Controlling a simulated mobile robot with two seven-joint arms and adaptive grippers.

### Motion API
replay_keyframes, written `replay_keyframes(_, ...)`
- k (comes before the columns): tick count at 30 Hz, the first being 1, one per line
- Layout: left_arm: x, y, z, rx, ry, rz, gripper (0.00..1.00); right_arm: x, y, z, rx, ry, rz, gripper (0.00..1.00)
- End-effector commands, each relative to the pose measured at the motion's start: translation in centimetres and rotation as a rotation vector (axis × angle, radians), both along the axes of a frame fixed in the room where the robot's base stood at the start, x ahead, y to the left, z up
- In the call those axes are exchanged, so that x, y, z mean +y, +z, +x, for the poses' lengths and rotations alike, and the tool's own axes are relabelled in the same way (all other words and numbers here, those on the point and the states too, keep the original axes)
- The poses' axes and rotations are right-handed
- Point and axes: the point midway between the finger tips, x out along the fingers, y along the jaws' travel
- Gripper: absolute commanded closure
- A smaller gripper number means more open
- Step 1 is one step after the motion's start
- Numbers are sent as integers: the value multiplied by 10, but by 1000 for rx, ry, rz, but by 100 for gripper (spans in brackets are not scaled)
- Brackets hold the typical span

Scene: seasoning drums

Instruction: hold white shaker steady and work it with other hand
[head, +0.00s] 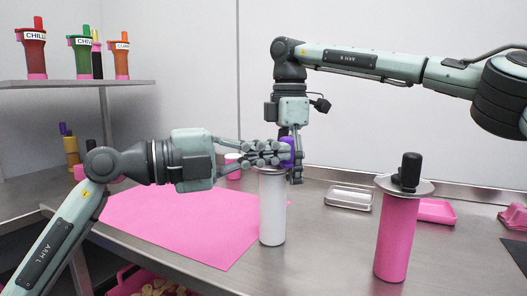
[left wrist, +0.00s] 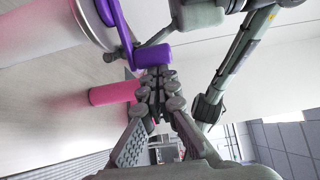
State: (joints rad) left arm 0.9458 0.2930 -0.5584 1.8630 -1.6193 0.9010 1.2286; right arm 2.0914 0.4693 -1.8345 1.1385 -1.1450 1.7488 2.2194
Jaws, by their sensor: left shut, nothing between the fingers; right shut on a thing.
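The white shaker (head: 272,212) stands upright on the steel counter, with a round plate on top and a purple crank handle (head: 287,158). In the left wrist view its pale body (left wrist: 45,35) fills the upper left, with the purple handle (left wrist: 152,56) just beyond my left fingertips. My left gripper (head: 284,152) is shut and empty, its fingers reaching across in front of the handle. My right gripper (head: 296,168) comes down from above and is shut at the purple handle. The left fingers partly hide its grip.
A pink shaker (head: 397,235) with a black handle stands to the right. A metal tray (head: 349,197) and a pink tray (head: 437,211) lie behind. A pink mat (head: 180,222) covers the counter's left part. A shelf (head: 75,83) at upper left holds several seasoning containers.

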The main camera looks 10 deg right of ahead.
Motion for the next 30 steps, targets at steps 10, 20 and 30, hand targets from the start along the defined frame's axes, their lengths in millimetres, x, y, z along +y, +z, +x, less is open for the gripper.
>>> replay_keyframes(10,-5,0,-1,-1,1,0,100,1,-2,0,2,2,0,78)
replay_keyframes(20,-5,0,-1,-1,0,0,100,1,-2,0,3,2,0,78)
replay_keyframes(30,22,-1,-20,-3,3,3,100,1,-2,0,3,1,0,78)
